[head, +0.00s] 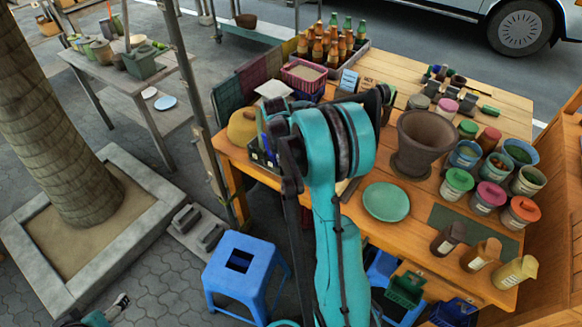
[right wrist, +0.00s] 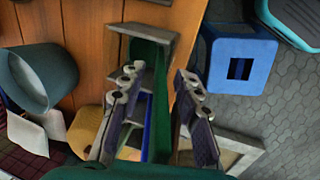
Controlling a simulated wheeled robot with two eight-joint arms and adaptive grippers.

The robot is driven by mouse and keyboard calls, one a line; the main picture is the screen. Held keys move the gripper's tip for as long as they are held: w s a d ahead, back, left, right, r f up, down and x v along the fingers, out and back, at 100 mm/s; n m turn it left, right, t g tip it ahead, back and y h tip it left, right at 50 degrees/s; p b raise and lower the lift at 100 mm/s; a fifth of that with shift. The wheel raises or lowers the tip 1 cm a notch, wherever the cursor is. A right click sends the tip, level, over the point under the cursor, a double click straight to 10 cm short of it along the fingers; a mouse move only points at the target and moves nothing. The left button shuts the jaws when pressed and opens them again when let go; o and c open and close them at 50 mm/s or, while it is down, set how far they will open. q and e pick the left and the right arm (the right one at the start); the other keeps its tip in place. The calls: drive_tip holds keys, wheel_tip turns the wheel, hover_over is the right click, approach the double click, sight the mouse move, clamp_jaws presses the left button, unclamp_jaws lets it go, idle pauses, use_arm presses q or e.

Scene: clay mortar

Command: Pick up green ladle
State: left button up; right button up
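In the right wrist view my right gripper (right wrist: 158,73) is open, with its two fingers well apart. A dark green upright piece (right wrist: 160,115), which looks like the green ladle, lies between the fingers. I cannot tell whether either finger touches it. A grey open holder (right wrist: 148,40) is just beyond the fingertips. In the head view my teal right arm reaches over the table's left edge and hides most of the right gripper and the holder. A part of my left gripper (head: 119,304) shows at the bottom left corner; its opening is unclear.
The wooden table (head: 350,222) holds a large brown mortar (head: 424,142), a green plate (head: 386,202) and several lidded jars at the right. A yellow domed object (head: 242,127) stands near the left edge. A blue stool (head: 241,272) stands on the floor beside the table.

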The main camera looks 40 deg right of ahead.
clamp_jaws()
drive_tip(key=p+v, duration=0.1)
drive_tip(key=v, duration=0.2)
drive_tip(key=d+p+v, duration=0.1)
drive_tip(key=v, duration=0.2)
drive_tip(key=d+p+v, duration=0.1)
drive_tip(key=v, duration=0.3)
drive_tip(key=shift+w+d+r, duration=0.1)
drive_tip(key=shift+w+r, duration=0.05)
drive_tip(key=shift+w, duration=0.15)
